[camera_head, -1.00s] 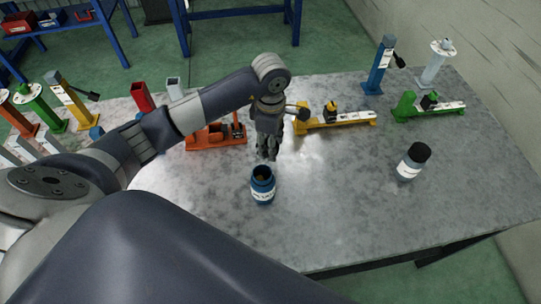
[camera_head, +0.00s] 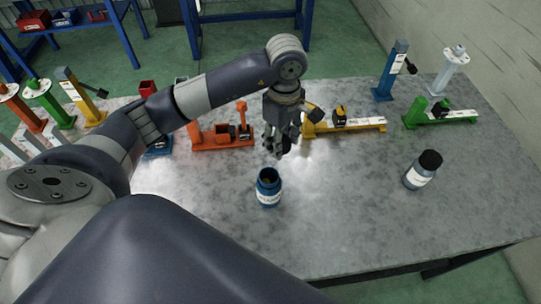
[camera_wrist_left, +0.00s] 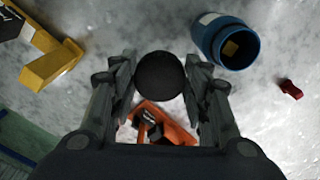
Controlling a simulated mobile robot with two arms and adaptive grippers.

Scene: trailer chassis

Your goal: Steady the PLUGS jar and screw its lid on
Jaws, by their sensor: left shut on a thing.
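An open blue jar (camera_head: 268,187) with a white label stands upright on the grey table, near its middle. The label's text is too small to read. In the left wrist view the jar (camera_wrist_left: 238,48) shows its open mouth and something yellow inside. My left gripper (camera_head: 279,146) is above the table, just behind the jar and apart from it. In the left wrist view my left gripper (camera_wrist_left: 160,92) is shut on a round black lid (camera_wrist_left: 160,73), held between its fingers. My right gripper is not in view.
An orange chassis part (camera_head: 222,136), a yellow one (camera_head: 350,126) and a green one (camera_head: 440,116) lie behind. A small red piece (camera_wrist_left: 291,89) lies near the blue jar. The front right table is clear.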

